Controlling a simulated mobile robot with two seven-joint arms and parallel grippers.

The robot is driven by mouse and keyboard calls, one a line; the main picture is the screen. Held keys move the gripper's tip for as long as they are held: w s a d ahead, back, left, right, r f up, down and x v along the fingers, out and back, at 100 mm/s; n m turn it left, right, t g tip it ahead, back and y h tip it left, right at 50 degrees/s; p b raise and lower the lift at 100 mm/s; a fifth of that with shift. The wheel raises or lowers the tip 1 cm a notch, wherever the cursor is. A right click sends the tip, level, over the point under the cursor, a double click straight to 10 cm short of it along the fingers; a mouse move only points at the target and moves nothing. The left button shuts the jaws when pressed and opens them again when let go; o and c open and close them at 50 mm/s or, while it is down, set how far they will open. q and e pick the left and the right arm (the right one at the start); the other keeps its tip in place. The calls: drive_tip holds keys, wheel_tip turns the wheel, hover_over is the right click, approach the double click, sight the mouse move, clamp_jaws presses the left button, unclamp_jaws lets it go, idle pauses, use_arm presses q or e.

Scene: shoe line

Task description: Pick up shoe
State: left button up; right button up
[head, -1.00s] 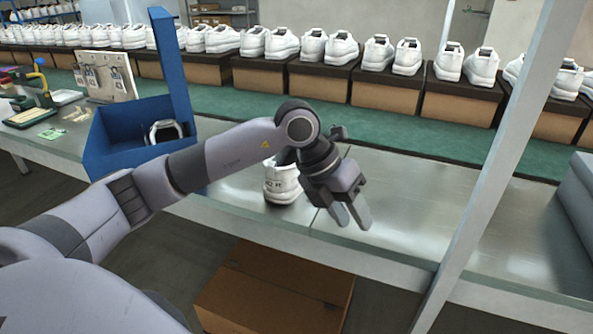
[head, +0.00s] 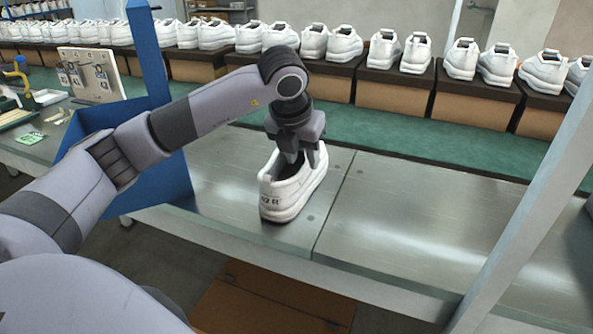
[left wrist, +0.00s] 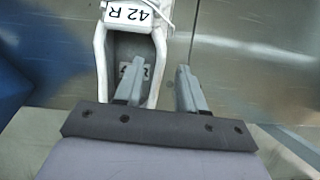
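A white shoe (head: 285,200) stands upright on the metal table (head: 240,165), its heel toward me. The heel label reads 42 R in the left wrist view, where the shoe (left wrist: 101,50) is partly cut off. My left gripper (head: 303,158) points down over the shoe's opening and hides part of its upper. In the left wrist view the left gripper (left wrist: 160,85) has its fingers apart. One finger is over the shoe's opening and the other is outside its side wall, which runs between them. Contact cannot be told. My right gripper is not in view.
A row of white shoes on brown boxes (head: 395,95) runs along the green belt (head: 400,135). A pale post (head: 530,220) rises at the right. The table right of the shoe is clear.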

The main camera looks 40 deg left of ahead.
sight(307, 164)
use_arm(q)
drive_tip(key=x, duration=0.5)
drive_tip(key=shift+w+d+f, duration=0.1)
drive_tip(key=shift+w+f, duration=0.15)
drive_tip(key=shift+f, duration=0.05)
drive_tip(key=shift+r, duration=0.1)
clamp_jaws()
